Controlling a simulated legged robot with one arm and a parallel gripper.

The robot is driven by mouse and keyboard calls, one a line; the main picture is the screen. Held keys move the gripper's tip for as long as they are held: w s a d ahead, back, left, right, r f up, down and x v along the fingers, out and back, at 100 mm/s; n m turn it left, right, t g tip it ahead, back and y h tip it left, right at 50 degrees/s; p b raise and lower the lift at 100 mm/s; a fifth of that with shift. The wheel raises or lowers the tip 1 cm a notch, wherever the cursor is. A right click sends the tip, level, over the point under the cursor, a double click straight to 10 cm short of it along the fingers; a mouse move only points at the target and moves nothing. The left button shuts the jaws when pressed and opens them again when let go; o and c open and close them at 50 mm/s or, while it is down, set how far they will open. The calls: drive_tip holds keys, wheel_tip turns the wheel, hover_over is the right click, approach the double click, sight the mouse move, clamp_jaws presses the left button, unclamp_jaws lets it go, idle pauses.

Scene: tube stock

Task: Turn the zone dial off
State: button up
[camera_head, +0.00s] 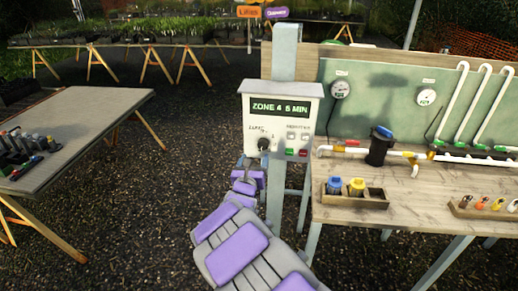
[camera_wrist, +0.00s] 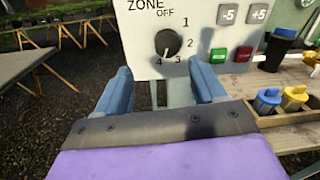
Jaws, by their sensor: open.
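The zone dial (camera_wrist: 168,43) is a round dark knob on a white control box (camera_head: 282,118). Around it are the marks OFF at the top, then 1, 2, 3 and 4. Its pointer faces down toward the 4 side, and the box's display (camera_head: 280,107) reads ZONE 4 and what looks like 5 MIN. In the head view the dial (camera_head: 263,144) sits at the box's lower left. My gripper (camera_wrist: 161,75) is open and empty, its two blue-grey fingers apart just below the dial, not around it. In the head view my gripper (camera_head: 250,163) is partly hidden by my arm.
Right of the dial are -5 (camera_wrist: 229,14) and +5 (camera_wrist: 260,14) buttons, with green (camera_wrist: 218,55) and red (camera_wrist: 243,54) buttons below. A workbench (camera_head: 390,207) with pipes and a black canister (camera_head: 379,150) stands right. Another table (camera_head: 75,125) stands left, with open ground between.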

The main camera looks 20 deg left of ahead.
sight(262, 146)
drive_tip(key=w, duration=0.6)
drive_tip(key=shift+w+r, duration=0.2)
drive_tip(key=shift+w, duration=0.2)
drive_tip(key=shift+w+a+f, duration=0.1)
drive_tip(key=shift+w+a, duration=0.4)
drive_tip(key=shift+w, duration=0.15)
drive_tip(key=shift+d, duration=0.45)
drive_tip(key=shift+c, duration=1.1)
drive_tip(key=shift+s+a, duration=0.1)
drive_tip(key=shift+a, duration=0.1)
drive_tip(key=c, duration=0.8)
drive_tip(key=shift+b, duration=0.3)
